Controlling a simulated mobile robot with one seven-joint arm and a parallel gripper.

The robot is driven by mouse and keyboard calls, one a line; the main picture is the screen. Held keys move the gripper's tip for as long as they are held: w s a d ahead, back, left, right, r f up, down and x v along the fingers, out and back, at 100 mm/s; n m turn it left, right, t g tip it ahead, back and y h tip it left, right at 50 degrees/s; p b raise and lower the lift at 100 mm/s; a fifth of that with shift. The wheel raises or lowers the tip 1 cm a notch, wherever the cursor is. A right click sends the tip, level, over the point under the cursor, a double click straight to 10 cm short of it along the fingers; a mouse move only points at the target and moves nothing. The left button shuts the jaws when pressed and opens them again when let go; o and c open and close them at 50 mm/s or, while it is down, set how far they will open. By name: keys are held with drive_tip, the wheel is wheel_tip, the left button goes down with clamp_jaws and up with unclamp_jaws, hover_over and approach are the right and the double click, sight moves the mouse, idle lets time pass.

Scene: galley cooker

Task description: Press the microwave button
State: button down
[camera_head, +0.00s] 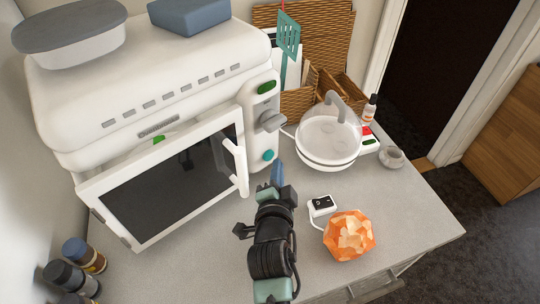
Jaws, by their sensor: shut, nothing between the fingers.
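The white microwave (150,85) stands at the back left of the counter. Its control panel on the right side has a green button (266,87) at the top, a grey knob (271,121) in the middle and a round teal button (268,155) at the bottom.
A glass bowl-like appliance (328,138) and a grey jar (392,157) stand to the right. An orange faceted object (349,236) and a small white device (321,206) sit right of my arm. Bottles (84,254) stand at the left. The counter's right front is clear.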

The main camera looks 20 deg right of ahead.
drive_tip(key=shift+w+a+b, duration=0.15)
drive_tip(key=shift+w+b, duration=0.2)
drive_tip(key=shift+b, duration=0.05)
drive_tip(key=shift+w+a+b, duration=0.2)
drive_tip(key=shift+w+b, duration=0.2)
drive_tip(key=shift+b, duration=0.1)
idle(0.5)
drive_tip(key=shift+s, duration=0.1)
drive_tip(key=shift+s+d+p, duration=0.35)
drive_tip(key=shift+s+p, duration=0.05)
drive_tip(key=shift+s, duration=0.3)
drive_tip(key=shift+s+d+r+p, duration=0.1)
drive_tip(key=shift+s+d+p, duration=0.2)
drive_tip(key=shift+s+p, duration=0.3)
drive_tip(key=shift+s+d+f+p, duration=0.1)
drive_tip(key=shift+s+d+p, duration=0.25)
drive_tip(key=shift+s, duration=0.45)
drive_tip(key=shift+s+d+r+p, duration=0.1)
drive_tip(key=shift+s+d+p, duration=0.2)
drive_tip(key=shift+s+p, duration=0.3)
drive_tip(key=shift+s+d, duration=0.1)
drive_tip(key=shift+s, duration=0.2)
